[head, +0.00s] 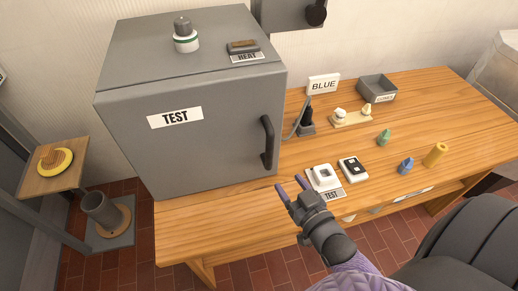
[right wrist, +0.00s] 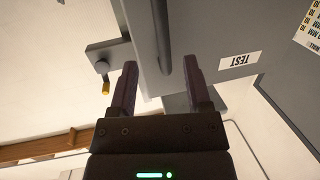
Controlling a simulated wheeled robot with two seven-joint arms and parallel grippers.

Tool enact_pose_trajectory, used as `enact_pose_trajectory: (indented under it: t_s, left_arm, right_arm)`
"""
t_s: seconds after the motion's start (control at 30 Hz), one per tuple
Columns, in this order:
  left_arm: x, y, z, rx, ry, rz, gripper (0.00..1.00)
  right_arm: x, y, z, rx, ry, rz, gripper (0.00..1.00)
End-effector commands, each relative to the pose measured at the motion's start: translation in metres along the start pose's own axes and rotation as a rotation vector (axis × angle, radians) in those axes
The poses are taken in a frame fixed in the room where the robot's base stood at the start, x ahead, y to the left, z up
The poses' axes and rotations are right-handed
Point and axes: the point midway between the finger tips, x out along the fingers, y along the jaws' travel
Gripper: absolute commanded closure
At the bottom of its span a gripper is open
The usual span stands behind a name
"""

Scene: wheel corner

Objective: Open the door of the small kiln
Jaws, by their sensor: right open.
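The small kiln (head: 195,110) is a grey box labelled TEST on the wooden table. Its door (head: 215,150) faces me and looks shut. A dark vertical bar handle (head: 268,143) is on the door's right side. My right gripper (head: 290,188) is open and empty, below and slightly right of the handle, apart from it. In the right wrist view the handle (right wrist: 161,40) shows beyond and between the open fingers (right wrist: 161,90), with the grey door (right wrist: 210,35) beside it. My left gripper is not in view.
On the table (head: 225,222), right of the kiln, stand a white block (head: 322,177), a black-and-white block (head: 353,168), a BLUE sign (head: 323,85), a grey tray (head: 377,88) and small coloured pieces. A jar (head: 185,38) stands on the kiln. A dark chair (head: 465,245) is at lower right.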

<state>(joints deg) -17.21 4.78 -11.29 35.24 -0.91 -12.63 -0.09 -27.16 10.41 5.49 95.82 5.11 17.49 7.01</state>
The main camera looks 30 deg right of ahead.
Motion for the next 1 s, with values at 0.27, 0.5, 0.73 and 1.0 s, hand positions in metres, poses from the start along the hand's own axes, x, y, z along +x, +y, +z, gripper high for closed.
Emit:
enact_pose_trajectory:
  t_s: [0.27,0.5,0.73,1.0]
  left_arm:
    - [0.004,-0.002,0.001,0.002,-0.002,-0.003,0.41]
    - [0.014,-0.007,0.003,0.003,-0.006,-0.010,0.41]
    - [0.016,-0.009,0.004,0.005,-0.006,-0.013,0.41]
    - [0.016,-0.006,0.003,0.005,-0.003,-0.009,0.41]
  right_arm:
    - [0.031,0.002,-0.031,0.003,0.094,-0.003,0.38]
    - [0.083,0.002,-0.034,0.002,0.089,-0.003,0.38]
    - [0.101,0.002,-0.036,0.002,0.086,-0.002,0.38]
    - [0.101,0.002,-0.036,0.002,0.085,-0.002,0.50]
